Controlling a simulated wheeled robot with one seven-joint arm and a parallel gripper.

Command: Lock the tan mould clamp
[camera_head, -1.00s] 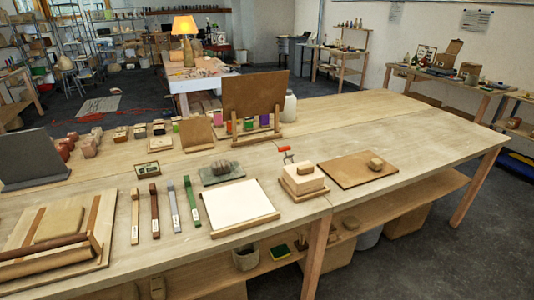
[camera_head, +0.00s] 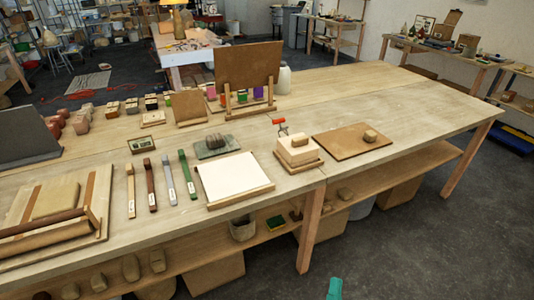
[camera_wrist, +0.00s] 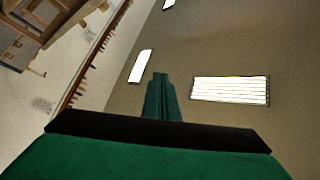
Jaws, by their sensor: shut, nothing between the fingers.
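A pale block mould (camera_head: 297,152) sits on a tan base near the front edge of the long table, with a small tan piece (camera_head: 299,140) on top. A clamp with a red handle (camera_head: 279,121) stands at its back left; the handle sticks up above the table, and whether it is locked cannot be told. My gripper (camera_wrist: 160,80) shows in the wrist view as green fingers shut together, empty, with wall and ceiling lights behind. A teal tip (camera_head: 335,288), likely part of my gripper, shows low in the head view, apart from the mould and in front of the table.
A brown board (camera_head: 351,142) with a small tan block lies right of the mould. A white slab (camera_head: 233,178) on a wooden board lies left, beside several coloured strips. An upright brown panel (camera_head: 247,80) stands behind. The table's right end is clear.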

